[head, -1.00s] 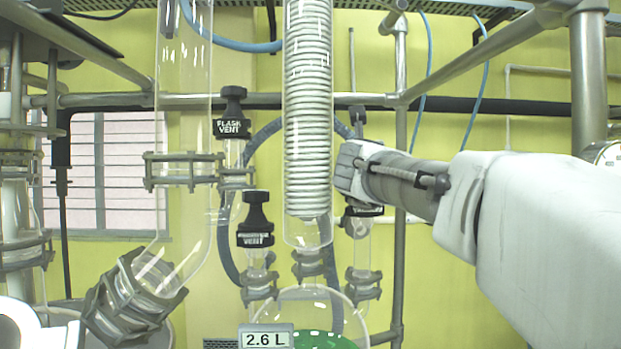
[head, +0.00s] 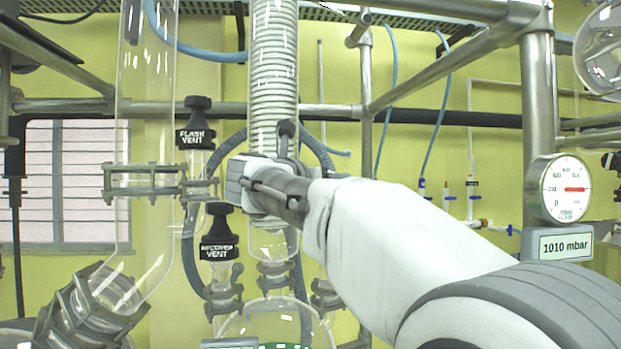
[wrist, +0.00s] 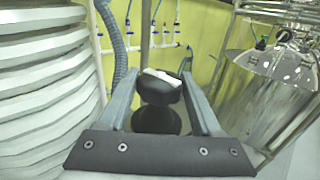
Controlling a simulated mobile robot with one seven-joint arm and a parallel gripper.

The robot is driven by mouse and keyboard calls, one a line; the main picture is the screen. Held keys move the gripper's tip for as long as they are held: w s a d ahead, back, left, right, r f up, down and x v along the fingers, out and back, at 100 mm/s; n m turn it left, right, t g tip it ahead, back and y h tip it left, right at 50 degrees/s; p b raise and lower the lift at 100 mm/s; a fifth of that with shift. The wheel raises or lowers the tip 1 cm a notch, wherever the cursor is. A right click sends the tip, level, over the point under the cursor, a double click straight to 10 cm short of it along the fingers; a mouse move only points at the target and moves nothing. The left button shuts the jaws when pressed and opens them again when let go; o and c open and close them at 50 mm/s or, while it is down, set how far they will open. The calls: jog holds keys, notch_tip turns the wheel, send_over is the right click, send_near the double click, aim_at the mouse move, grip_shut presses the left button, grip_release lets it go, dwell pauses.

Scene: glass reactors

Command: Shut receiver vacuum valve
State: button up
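In the wrist view a black valve knob (wrist: 161,92) with a white patch on top stands between the fingers of my gripper (wrist: 159,74). The fingers flank the knob with what looks like a narrow gap, and I see no clear grip on it. From its place right of the coil condenser, I take it for the receiver vacuum valve; its label is not readable. In the head view my wrist and forearm cover that valve and my fingers.
The glass condenser with its white coil (head: 272,80) is close beside my wrist. The flask vent valve (head: 196,135) and receiver vent valve (head: 219,245) stand to the left. A gauge (head: 560,190) above a 1010 mbar sign (head: 558,243) is at right. Metal poles (head: 366,120) frame the space.

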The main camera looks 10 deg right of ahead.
jog(key=shift+o, duration=0.9)
jog(key=shift+d, duration=0.1)
jog(key=shift+f+n+t+y+b, duration=0.15)
jog(key=shift+n+t+y+b, duration=0.25)
jog(key=shift+y+b, duration=0.1)
jog(key=n+t+y, duration=0.1)
jog(key=n+y, duration=0.1)
jog(key=y, duration=0.1)
jog(key=shift+r+n+t+y, duration=0.2)
jog(key=shift+n+t+y, duration=0.1)
jog(key=shift+t, duration=0.1)
jog(key=n+y+p, duration=0.2)
jog(key=y, duration=0.1)
jog(key=n+t+y+p, duration=0.1)
jog(key=n+y+p, duration=0.1)
jog(key=y, duration=0.1)
jog(key=shift+r, duration=0.15)
jog(key=shift+f+n+y+p, duration=0.2)
jog(key=shift+n+y+p, duration=0.25)
jog(key=shift+y, duration=0.55)
